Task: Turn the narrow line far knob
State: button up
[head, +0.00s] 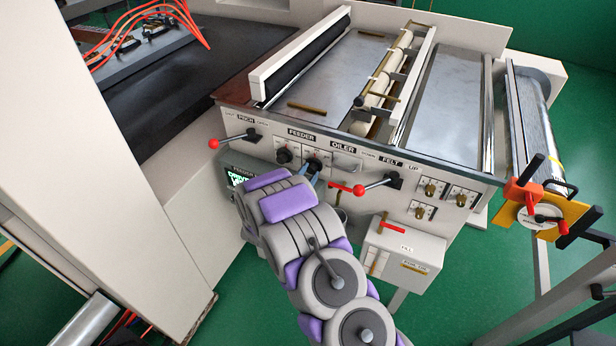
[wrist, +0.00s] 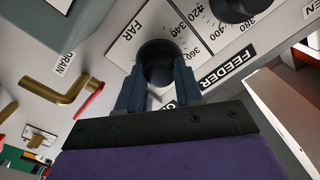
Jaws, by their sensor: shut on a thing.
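The black round far knob (wrist: 157,52) sits on a white dial plate marked FAR in the wrist view. In the head view the knob (head: 314,161) shows on the front panel under the FEEDER and OILER labels, partly covered by my fingers. My gripper (wrist: 158,78) has its two blue-grey fingers on either side of the knob and is shut on it. In the head view my gripper (head: 309,172) reaches the panel from below. The knob's pointer cannot be made out.
A second black knob (head: 284,156) is close on the left. Red-balled levers (head: 215,144) and (head: 360,189) stick out on both sides. A white fill box (head: 402,250) stands lower right.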

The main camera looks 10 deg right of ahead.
jog(key=shift+m+b, duration=0.5)
jog(key=shift+m, duration=0.3)
jog(key=o, duration=1)
jog(key=shift+o, duration=0.2)
jog(key=shift+a, duration=0.1)
jog(key=p+v, duration=0.2)
jog(key=v, duration=1.5)
jog(key=shift+a+f, duration=0.1)
jog(key=shift+f, duration=0.1)
